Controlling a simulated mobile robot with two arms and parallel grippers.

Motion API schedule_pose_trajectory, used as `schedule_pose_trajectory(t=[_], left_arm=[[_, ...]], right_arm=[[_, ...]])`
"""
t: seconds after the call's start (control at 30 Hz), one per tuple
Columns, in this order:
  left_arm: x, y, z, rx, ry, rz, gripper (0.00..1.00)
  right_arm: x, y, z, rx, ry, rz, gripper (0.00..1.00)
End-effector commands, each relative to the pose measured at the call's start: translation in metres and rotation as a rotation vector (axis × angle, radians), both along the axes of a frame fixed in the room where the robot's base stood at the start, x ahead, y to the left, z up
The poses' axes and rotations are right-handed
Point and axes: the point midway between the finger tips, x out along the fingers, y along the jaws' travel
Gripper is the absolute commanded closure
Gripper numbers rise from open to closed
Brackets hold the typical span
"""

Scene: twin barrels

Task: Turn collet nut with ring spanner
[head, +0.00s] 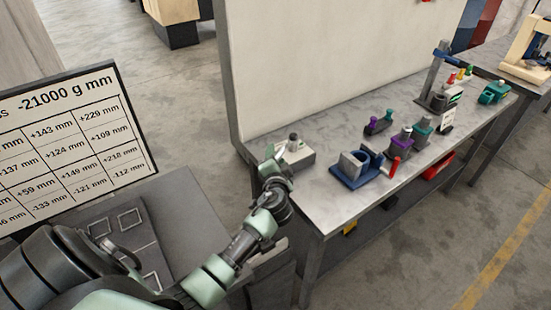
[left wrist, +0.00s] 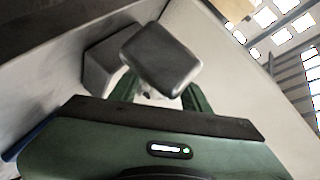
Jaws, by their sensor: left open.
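My left gripper (head: 278,162) is at the near left end of the workbench, right beside a light grey block (head: 300,157) with a small dark knob (head: 293,138) on top. In the left wrist view its green fingers (left wrist: 158,90) are apart. A rounded dark grey piece (left wrist: 160,58) shows just beyond and between the fingertips; I cannot tell whether it touches them. I cannot make out for certain which pieces are the collet nut and the ring spanner. My right gripper is not in view.
A blue fixture (head: 358,172) stands to the right of the grey block. Purple and teal holders (head: 400,141) and a tall dark stand (head: 434,80) are farther along the bench (head: 322,202). A pale panel (head: 320,60) rises behind. A number board (head: 75,140) is at left.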

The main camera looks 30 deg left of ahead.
Motion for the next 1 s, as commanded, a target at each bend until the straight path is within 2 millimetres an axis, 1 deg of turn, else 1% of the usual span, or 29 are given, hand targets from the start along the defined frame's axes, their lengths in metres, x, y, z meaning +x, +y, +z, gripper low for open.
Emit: schedule_pose_trajectory(t=[0.07, 0.17, 0.27, 0.3, 0.33, 0.37, 0.53, 0.77, 0.87, 1.0], left_arm=[[0.000, 0.000, 0.000, 0.000, 0.000, 0.000, 0.53], [0.000, 0.000, 0.000, 0.000, 0.000, 0.000, 0.53], [0.000, 0.000, 0.000, 0.000, 0.000, 0.000, 0.78], [0.000, 0.000, 0.000, 0.000, -0.001, -0.001, 0.89], [0.000, 0.000, 0.000, 0.000, -0.001, -0.001, 0.98], [0.000, 0.000, 0.000, 0.000, 0.000, 0.000, 1.00], [0.000, 0.000, 0.001, 0.000, -0.002, -0.001, 1.00], [0.000, 0.000, 0.003, 0.000, -0.003, 0.000, 1.00], [0.001, 0.000, 0.010, 0.000, -0.006, -0.001, 1.00], [0.001, 0.000, 0.030, 0.000, -0.011, 0.000, 1.00]], right_arm=[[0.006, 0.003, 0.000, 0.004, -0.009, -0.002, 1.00], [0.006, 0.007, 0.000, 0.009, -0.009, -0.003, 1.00], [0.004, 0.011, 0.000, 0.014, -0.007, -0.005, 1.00], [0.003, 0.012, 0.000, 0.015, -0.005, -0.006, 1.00], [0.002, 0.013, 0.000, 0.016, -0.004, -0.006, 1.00], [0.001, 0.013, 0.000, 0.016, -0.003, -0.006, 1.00], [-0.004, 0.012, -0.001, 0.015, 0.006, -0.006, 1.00], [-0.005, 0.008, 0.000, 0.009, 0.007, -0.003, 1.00], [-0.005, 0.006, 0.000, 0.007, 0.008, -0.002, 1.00], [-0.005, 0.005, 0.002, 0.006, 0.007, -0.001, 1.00]])
